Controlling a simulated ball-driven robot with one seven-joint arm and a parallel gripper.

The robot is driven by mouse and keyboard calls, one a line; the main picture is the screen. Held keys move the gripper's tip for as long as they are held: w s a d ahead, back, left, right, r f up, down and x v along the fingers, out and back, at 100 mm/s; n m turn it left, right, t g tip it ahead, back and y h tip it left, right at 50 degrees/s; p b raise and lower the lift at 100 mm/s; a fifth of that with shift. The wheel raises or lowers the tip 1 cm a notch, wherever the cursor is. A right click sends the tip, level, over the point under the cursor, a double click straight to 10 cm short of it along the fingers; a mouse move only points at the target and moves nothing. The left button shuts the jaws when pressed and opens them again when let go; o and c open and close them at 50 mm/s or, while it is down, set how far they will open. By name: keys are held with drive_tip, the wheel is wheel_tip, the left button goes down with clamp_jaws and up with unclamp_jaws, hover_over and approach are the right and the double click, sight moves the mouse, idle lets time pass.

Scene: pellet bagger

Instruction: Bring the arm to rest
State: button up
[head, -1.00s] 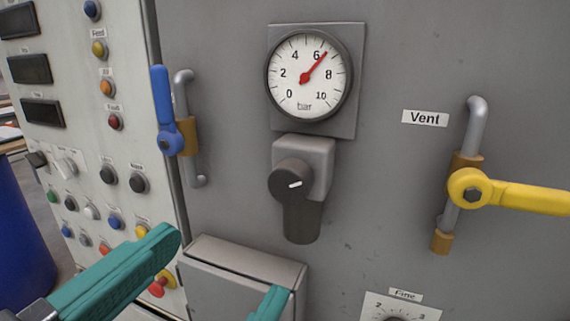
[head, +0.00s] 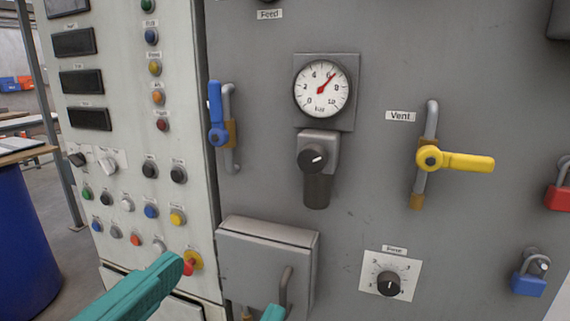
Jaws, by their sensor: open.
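My gripper (head: 223,290) shows at the bottom of the head view as two teal fingers set wide apart, with nothing between them. The left finger shows at length and only the tip of the right one is in the picture. The fingers appear in front of the lower left of the grey machine front (head: 370,190), near a grey box with a handle (head: 268,250). The rest of my arm is out of view.
A pressure gauge (head: 322,86) with a knob (head: 313,158) below, a blue upright lever (head: 216,115) and a yellow horizontal vent lever (head: 460,161) stick out. A button panel (head: 125,130), blue drum (head: 22,240) and red (head: 560,194) and blue (head: 528,285) padlocks flank them.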

drive_tip(key=w+d+f+n+g+p, duration=0.35)
drive_tip(key=w+d+f, duration=0.35)
drive_tip(key=w+f, duration=0.3)
drive_tip(key=s+d+f+n+g+y+p, duration=0.1)
drive_tip(key=d+f+n+g+y+p, duration=0.35)
drive_tip(key=d+f, duration=1.1)
drive_tip(key=s+d+f+m+g+p, duration=0.1)
drive_tip(key=s+d+f+g, duration=0.3)
drive_tip(key=s+f, duration=0.4)
drive_tip(key=s+d+f+m+g+y+p, duration=0.1)
drive_tip(key=s+d+f+g, duration=0.2)
drive_tip(key=s, duration=0.8)
wheel_tip(320, 180, down, 5)
drive_tip(key=d, duration=0.2)
drive_tip(key=shift+s+d+g, duration=0.35)
drive_tip(key=shift+d+g, duration=0.05)
